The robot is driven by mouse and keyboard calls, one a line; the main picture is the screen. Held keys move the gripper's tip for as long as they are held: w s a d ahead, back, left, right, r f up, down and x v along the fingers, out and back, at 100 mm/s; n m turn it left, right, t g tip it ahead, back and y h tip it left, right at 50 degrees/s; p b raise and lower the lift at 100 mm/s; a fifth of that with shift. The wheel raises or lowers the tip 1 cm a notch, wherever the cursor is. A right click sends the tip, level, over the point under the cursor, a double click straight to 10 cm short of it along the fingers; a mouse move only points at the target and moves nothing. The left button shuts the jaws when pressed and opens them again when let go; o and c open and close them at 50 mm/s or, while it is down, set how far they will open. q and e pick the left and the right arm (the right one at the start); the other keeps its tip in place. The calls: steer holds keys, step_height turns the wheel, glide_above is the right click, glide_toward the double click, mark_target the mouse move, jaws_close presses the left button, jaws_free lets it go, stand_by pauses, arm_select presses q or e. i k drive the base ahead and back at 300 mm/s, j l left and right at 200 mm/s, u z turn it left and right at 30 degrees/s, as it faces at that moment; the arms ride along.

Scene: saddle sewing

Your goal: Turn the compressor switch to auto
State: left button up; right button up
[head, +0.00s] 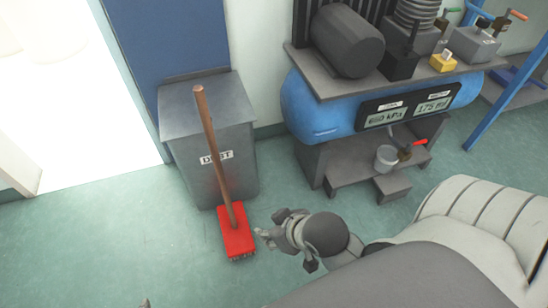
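The compressor has a blue tank (310,108) with a grey motor (347,42) on its top plate. A small yellow box (443,63) with a pale knob-like part on top sits on that plate and looks like the switch. Its setting is too small to read. My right gripper (265,237) is low in the middle, beside the red broom head and well away from the yellow box. It holds nothing that I can see, and its finger opening is unclear. A small grey tip (146,303) at the bottom edge may be my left gripper; the rest is out of view.
A grey dust bin (208,130) stands against the wall, with a broom (237,240) leaning on it. A bucket (386,158) stands under the tank beside a red-handled valve (418,142). A blue post (510,90) rises at right. Green floor (100,245) is clear at left.

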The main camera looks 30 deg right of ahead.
mark_target(482, 23)
steer(key=z, duration=2.3)
